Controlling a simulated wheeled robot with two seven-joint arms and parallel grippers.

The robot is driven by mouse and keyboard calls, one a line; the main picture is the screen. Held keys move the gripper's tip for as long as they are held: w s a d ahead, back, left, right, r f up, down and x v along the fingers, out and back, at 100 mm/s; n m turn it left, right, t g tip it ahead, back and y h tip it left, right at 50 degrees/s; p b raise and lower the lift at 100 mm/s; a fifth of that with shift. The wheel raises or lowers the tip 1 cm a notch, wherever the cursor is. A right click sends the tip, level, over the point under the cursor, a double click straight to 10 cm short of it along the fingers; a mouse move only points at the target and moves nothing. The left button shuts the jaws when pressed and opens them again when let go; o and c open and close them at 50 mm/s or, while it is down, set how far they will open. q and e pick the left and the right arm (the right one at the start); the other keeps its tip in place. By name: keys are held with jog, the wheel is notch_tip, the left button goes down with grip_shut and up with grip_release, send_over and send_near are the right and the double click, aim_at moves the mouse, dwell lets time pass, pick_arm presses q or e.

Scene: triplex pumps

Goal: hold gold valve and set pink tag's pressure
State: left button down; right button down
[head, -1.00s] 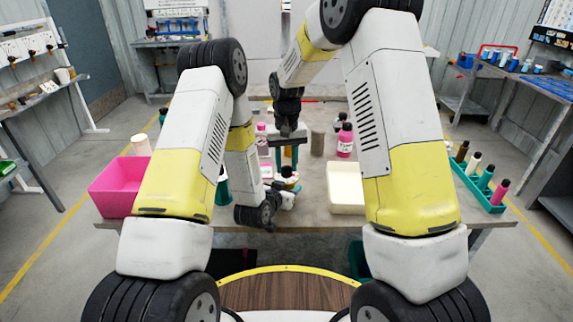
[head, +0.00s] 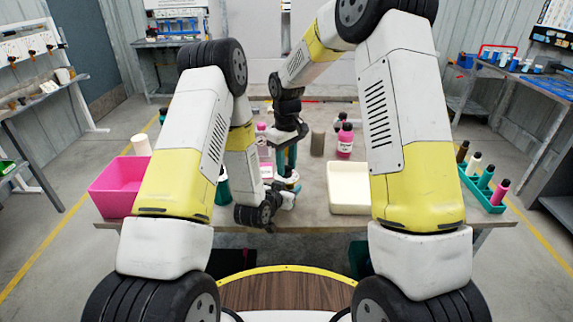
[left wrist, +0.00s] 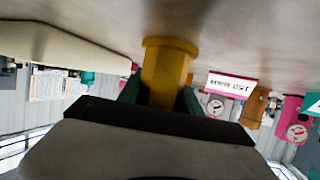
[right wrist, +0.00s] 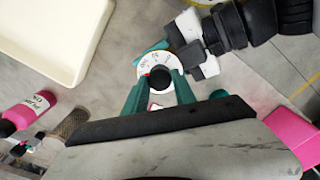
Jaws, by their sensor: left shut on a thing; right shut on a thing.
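The gold valve (left wrist: 166,72) shows as a yellow body with a wider flange in the left wrist view. My left gripper (left wrist: 163,95) is shut on it, one teal finger on each side. A white dial (right wrist: 153,64) with a black knob (right wrist: 159,77) sits on top, seen in the right wrist view. My right gripper (right wrist: 157,86) is shut on the knob from above; it also shows in the head view (head: 286,158). A pink-edged tag (left wrist: 232,84) reading "150" and a smaller unclear word stands beside the valve.
A cream tray (head: 348,188) lies right of the valve, and a pink bin (head: 121,186) stands at the table's left edge. A pink bottle (head: 345,141) and a grey-brown cylinder (head: 318,142) stand behind. A teal rack (head: 483,190) holds several bottles at right.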

aim_at(287, 168)
dwell(0.3)
jog(key=c, duration=1)
grip_release()
notch_tip(287, 168, up, 12)
pick_arm(q)
jog(key=c, duration=0.7)
grip_release()
